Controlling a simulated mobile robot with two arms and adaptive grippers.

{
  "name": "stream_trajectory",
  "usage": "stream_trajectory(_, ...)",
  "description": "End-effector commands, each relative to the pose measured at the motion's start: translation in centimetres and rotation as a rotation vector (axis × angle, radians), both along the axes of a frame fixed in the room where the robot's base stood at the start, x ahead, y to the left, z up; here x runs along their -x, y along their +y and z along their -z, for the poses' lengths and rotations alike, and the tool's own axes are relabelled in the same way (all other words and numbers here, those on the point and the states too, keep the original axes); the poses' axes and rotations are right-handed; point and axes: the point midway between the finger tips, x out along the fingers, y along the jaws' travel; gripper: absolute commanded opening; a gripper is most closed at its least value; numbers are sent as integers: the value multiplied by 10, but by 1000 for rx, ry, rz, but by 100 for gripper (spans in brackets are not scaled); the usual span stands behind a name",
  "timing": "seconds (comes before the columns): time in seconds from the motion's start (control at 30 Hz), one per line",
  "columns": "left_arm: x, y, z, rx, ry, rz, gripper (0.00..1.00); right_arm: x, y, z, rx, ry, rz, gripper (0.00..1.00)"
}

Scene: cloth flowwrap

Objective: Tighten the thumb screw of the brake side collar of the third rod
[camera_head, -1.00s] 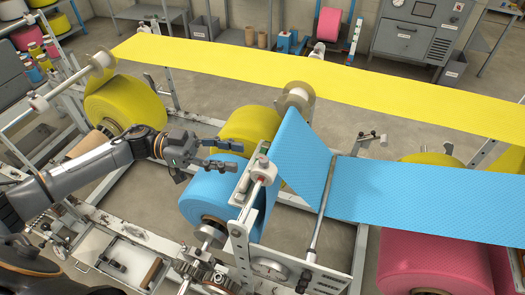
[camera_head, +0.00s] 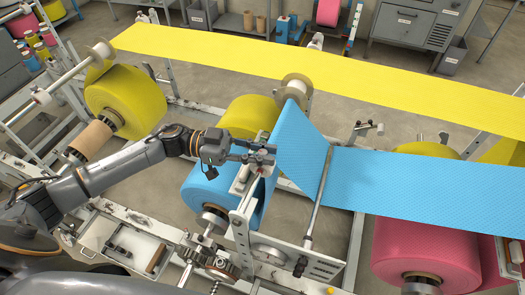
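My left gripper (camera_head: 268,155) is over the near end of the rod behind the blue roll (camera_head: 205,190). Its two fingers point right and lie one behind the other with a narrow gap. They cover the collar and thumb screw there, so I cannot tell whether they touch or grip anything. A pale part of the rod end with a red mark (camera_head: 260,172) shows just below the fingers, above the white side plate (camera_head: 242,225). Another rod with a white collar (camera_head: 41,96) runs at the far left, beside a yellow roll (camera_head: 127,103). My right gripper is out of view.
A blue web (camera_head: 420,190) stretches right from the rod area, over a slanted steel bar (camera_head: 317,210). A yellow web (camera_head: 330,75) crosses behind. A pink roll (camera_head: 425,250) stands at lower right. Gears (camera_head: 210,258) and a tray (camera_head: 130,245) are below the arm.

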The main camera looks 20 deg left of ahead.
Motion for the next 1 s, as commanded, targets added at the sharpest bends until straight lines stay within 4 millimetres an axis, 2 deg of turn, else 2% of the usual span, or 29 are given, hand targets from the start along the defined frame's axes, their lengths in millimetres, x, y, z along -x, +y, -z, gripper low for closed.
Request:
stream_trajectory(0.27, 0, 0, 0, 0, -1, 6, 0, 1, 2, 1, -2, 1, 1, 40)
stream_trajectory(0.47, -1, 0, 1, 1, -4, 59, 0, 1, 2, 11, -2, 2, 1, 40)
stream_trajectory(1.0, -3, -1, 4, 1, -6, 477, 0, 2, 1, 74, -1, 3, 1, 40)
